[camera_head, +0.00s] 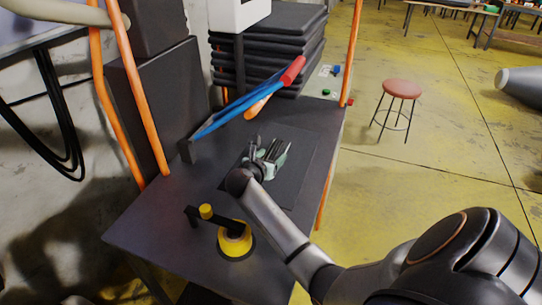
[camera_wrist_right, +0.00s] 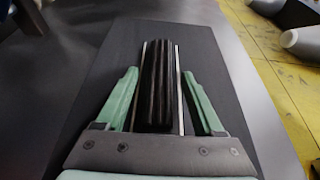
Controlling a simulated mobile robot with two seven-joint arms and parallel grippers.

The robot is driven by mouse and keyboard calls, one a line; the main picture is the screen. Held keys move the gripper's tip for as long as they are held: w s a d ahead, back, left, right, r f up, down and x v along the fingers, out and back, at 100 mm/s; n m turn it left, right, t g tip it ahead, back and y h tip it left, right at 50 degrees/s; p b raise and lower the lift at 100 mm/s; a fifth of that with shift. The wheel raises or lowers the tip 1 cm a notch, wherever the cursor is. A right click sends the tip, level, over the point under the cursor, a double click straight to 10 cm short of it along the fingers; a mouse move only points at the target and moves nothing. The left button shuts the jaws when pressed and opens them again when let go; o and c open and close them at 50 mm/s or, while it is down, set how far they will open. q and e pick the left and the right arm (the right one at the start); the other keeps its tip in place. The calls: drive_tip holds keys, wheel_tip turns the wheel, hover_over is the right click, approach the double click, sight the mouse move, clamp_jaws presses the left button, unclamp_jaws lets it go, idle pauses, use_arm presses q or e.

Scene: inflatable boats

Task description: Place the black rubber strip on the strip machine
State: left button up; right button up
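My right gripper (camera_head: 272,152) is over a dark mat on the table in the head view. In the right wrist view its two green fingers (camera_wrist_right: 161,72) stand apart. Between them is a set of long black ridged strips (camera_wrist_right: 158,85) with a thin silver edge on each side, probably the black rubber strip. Narrow gaps seem to separate the fingers from the silver edges. Which thing is the strip machine is unclear; a blue-framed tool (camera_head: 238,108) with a red handle stands behind. My left gripper is not in view.
The dark table (camera_head: 150,225) holds a yellow and black round device (camera_head: 234,240) close to my right arm. Black slabs (camera_head: 290,45) are stacked at the back. Orange posts (camera_head: 118,100) rise at the left. A red stool (camera_head: 401,88) stands on the open yellow floor.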

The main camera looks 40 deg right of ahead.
drive_tip(key=shift+r, duration=0.25)
drive_tip(key=p+v, duration=0.1)
drive_tip(key=v, duration=1.1)
drive_tip(key=shift+s+f, duration=0.1)
drive_tip(key=shift+s+d, duration=0.1)
